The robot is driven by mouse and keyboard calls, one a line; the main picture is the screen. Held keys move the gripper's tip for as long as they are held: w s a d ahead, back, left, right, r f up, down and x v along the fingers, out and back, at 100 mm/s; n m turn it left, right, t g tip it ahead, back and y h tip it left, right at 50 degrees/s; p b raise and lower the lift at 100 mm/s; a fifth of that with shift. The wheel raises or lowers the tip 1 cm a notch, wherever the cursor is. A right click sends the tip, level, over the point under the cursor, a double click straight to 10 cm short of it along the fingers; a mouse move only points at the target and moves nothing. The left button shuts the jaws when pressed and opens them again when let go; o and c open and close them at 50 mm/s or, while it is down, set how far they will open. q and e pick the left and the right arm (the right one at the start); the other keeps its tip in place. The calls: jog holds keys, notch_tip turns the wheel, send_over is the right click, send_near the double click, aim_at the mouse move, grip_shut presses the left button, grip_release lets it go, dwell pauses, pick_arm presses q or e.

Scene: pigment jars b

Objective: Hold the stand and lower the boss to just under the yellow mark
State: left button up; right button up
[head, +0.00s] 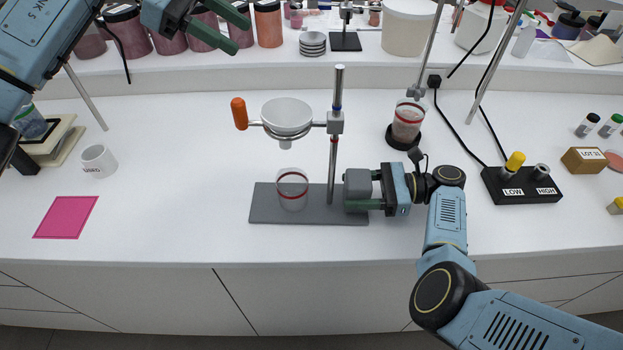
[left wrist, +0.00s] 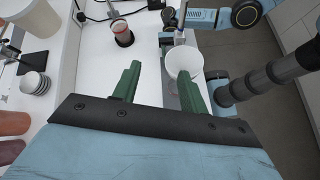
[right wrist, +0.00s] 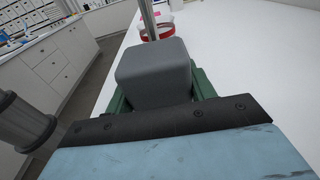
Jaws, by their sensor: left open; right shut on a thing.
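The stand has a grey base plate (head: 265,210) and an upright metal rod (head: 332,160). The boss (head: 335,122) is on the upper rod, just below a blue band. Its ring holds a white bowl (head: 287,114), with an orange handle (head: 239,113) at the far side. A red-rimmed clear beaker (head: 292,190) stands on the plate under the bowl. I cannot make out the yellow mark. My right gripper (head: 359,190) is shut on the grey block (right wrist: 153,75) at the plate's right end. My left gripper (head: 237,34) is open and empty, high at the back left; the bowl lies beyond its fingers in the left wrist view (left wrist: 160,70).
A beaker of red-brown liquid (head: 407,122) stands on a dark round base behind my right gripper. A black switch box (head: 520,184) and cables are at the right. A white mug (head: 99,161) and a pink square (head: 66,217) are at the left. The table between them and the stand is clear.

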aim_at(237, 101)
pick_arm(q)
jog(key=s+m+y, duration=0.6)
jog(key=y, duration=0.5)
jog(key=shift+t, duration=0.4)
jog(key=f, duration=1.1)
jog(key=shift+w+d+f, duration=0.1)
jog(key=shift+w+d, duration=0.15)
jog(key=shift+d, duration=0.15)
jog(key=c, duration=0.9)
